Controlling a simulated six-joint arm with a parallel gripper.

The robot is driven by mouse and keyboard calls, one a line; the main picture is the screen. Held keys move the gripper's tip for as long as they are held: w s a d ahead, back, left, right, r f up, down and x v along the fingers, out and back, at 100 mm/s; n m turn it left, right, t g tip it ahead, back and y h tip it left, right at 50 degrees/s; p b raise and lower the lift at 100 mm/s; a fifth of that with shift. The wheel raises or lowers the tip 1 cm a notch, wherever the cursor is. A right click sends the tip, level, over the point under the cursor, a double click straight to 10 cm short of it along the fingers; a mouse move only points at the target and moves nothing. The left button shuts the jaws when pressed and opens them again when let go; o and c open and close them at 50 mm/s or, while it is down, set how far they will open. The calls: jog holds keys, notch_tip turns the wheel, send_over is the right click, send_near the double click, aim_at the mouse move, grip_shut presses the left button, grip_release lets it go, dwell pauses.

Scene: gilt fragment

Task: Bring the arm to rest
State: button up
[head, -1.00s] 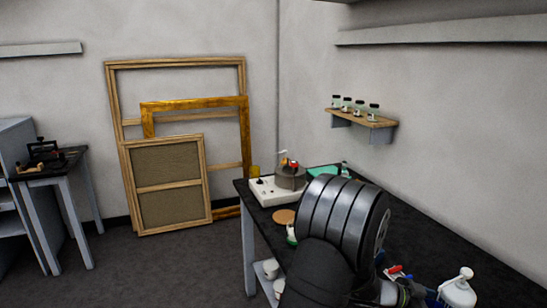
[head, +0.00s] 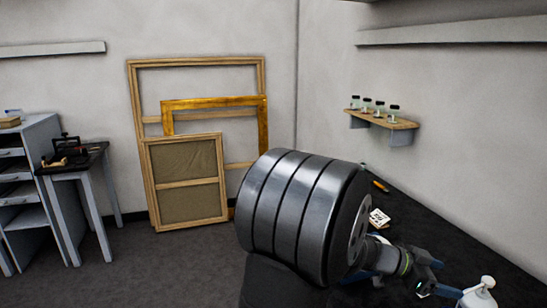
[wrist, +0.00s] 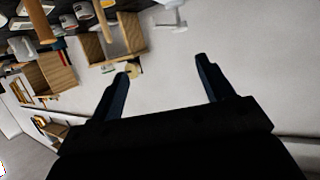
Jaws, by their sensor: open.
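My gripper (wrist: 160,72) is open in the wrist view. Its two dark fingers stand apart with nothing between them but pale wall or floor behind. In the head view my gripper (head: 428,285) shows at the lower right, partly cut by the frame's lower part, near a white bottle (head: 478,294). My large dark arm joint fills the middle of the head view and hides much of the dark workbench (head: 440,236).
Wooden frames (head: 186,180) lean on the back wall. A small shelf (head: 383,121) holds several jars. A pencil-like orange item (head: 381,186) and a white patterned card (head: 379,217) lie on the bench. A side table (head: 75,160) and grey drawers (head: 22,170) stand left.

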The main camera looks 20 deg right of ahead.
jog(key=shift+w+d+r+n+t+h, duration=0.15)
jog(key=shift+w+d+r+n+t, duration=0.3)
jog(key=shift+n+t, duration=0.5)
jog(key=shift+w+d+r+n+t+h, duration=0.1)
jog(key=shift+d+r+n+t+h, duration=0.15)
jog(key=shift+d+n+t, duration=0.5)
jog(key=shift+w+d+r+n+t+h, duration=0.1)
jog(key=shift+w+d+r+n+t, duration=0.2)
jog(key=shift+n+t, duration=0.85)
jog(key=shift+a+t, duration=0.1)
jog(key=shift+t, duration=0.25)
jog(key=shift+o, duration=0.2)
